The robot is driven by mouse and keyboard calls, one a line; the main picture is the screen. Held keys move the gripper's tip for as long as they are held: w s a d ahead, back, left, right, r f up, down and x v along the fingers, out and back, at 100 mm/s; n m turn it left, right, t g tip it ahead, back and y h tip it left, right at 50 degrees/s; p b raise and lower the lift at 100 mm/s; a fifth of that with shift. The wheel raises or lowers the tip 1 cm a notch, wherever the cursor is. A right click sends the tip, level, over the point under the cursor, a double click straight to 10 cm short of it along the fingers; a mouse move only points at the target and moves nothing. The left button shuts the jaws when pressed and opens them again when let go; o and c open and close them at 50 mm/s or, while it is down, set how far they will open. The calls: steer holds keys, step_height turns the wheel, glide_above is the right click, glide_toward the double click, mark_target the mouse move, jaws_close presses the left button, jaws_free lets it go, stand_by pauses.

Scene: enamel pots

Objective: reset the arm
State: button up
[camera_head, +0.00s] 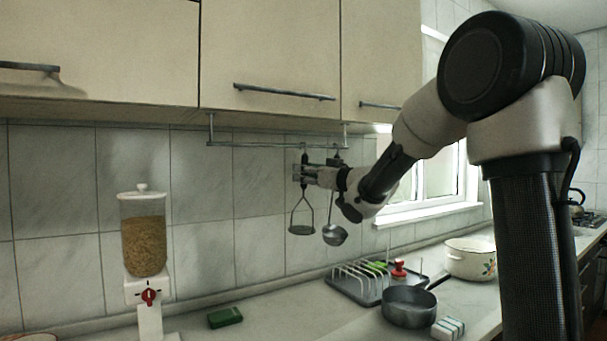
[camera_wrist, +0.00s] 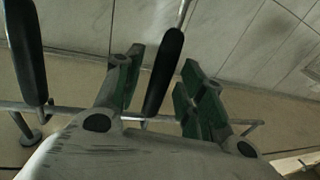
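My gripper (camera_head: 301,173) is raised at the wall, at the utensils under the upper cabinets. In the wrist view my gripper (camera_wrist: 163,75) has its two green-padded fingers apart, with a black handle (camera_wrist: 164,75) between them. Gaps show on both sides of the handle, though how far it sits in depth is hard to tell. It appears to belong to the masher-like utensil (camera_head: 302,229), which hangs from the rail (camera_head: 270,144). A ladle (camera_head: 335,236) hangs beside it to the right. My arm reaches out from the right side of the head view.
Upper cabinets (camera_head: 290,60) are close above the rail. Below on the counter are a dish rack (camera_head: 345,284), a dark pan (camera_head: 409,308), a white enamel pot (camera_head: 470,261), a green sponge (camera_head: 225,317) and a cereal dispenser (camera_head: 144,245). A window (camera_head: 430,170) is right of the utensils.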

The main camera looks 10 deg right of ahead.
steer(key=r+v, duration=0.1)
steer(key=v, duration=0.9)
steer(key=d+f+m+g+h, duration=0.2)
steer(key=d+f+h, duration=0.4)
steer(key=d+f, duration=0.3)
steer(key=s+d+f+m+g+h, duration=0.35)
steer(key=s+d+f, duration=0.3)
steer(key=f, duration=0.25)
steer(key=s+f+g+h, duration=0.2)
steer(key=s+f+g, duration=0.25)
steer(key=s, duration=0.75)
steer(key=s+a+g+y, duration=0.1)
steer(key=s+a, duration=0.2)
steer(key=s, duration=0.4)
steer(key=s+a+g+y, duration=0.1)
steer(key=s+a, duration=0.2)
steer(key=s, duration=0.5)
steer(key=shift+s+a+r, duration=0.2)
steer(key=shift+s+r, duration=0.1)
steer(key=shift+m, duration=0.25)
